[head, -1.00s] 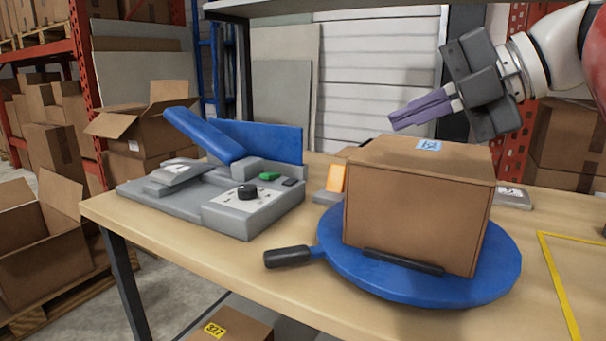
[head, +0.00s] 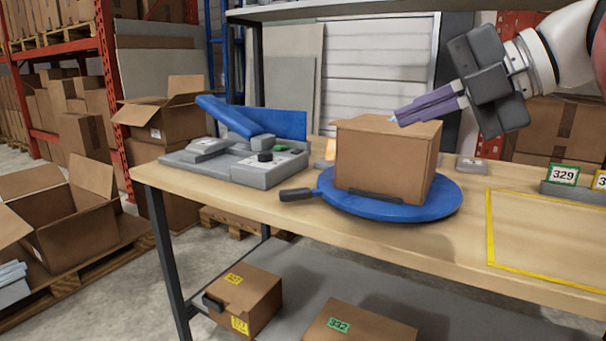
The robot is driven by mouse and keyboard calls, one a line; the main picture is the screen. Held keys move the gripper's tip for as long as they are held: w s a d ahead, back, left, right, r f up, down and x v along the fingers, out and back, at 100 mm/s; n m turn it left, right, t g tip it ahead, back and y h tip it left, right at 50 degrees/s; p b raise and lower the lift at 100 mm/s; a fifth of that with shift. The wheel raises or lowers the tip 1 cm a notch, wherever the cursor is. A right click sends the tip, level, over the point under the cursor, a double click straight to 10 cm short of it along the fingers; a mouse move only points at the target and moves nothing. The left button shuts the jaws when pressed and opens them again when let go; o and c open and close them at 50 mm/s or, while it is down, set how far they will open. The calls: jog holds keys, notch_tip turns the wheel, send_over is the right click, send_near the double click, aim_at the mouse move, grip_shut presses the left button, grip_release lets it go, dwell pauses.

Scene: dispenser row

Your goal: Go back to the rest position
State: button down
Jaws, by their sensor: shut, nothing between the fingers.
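My gripper (head: 398,120) is at the upper right of the head view, its purple fingers shut with nothing between them and pointing left. In the picture the fingers overlap the top of a closed brown box (head: 380,160); I cannot tell how far above or behind it they are. The box stands on a round blue turntable (head: 440,204) with a dark handle (head: 296,195) at its left. The turntable lies on a light wooden table (head: 330,224).
A grey machine with a blue arm (head: 232,118) stands on the table's left. Two boxes (head: 245,300) (head: 360,325) lie on the lower shelf. Open cartons (head: 60,210) stand at the left.

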jog(key=w+r+m+t, duration=0.5)
jog(key=r+m+t, duration=0.4)
jog(key=t, duration=0.3)
jog(key=d+f+m+h, duration=0.4)
jog(key=f+m+h, duration=0.3)
jog(key=f+m, duration=0.1)
jog(key=d+f+m+h, duration=0.4)
jog(key=f+m+h, duration=0.2)
jog(key=f+m, duration=0.15)
jog(key=s+a+f+m+g, duration=0.1)
jog(key=s+f+g, duration=0.3)
jog(key=f, duration=0.6)
jog(key=s+a+f+m+g+y, duration=0.1)
jog(key=s+a+f+m+g, duration=0.1)
jog(key=s+f, duration=0.4)
jog(key=s+a+f+m+g+y, duration=0.1)
jog(key=s+f+g, duration=0.5)
jog(key=f, duration=0.8)
jog(key=a+m, duration=0.1)
jog(key=a, duration=0.1)
jog(key=shift+a+f+g, duration=0.2)
jog(key=shift+a+g, duration=0.1)
jog(key=shift+a, duration=0.05)
jog(key=c, duration=2.1)
grip_release()
jog(key=shift+m, duration=0.25)
jog(key=shift+c, duration=0.2)
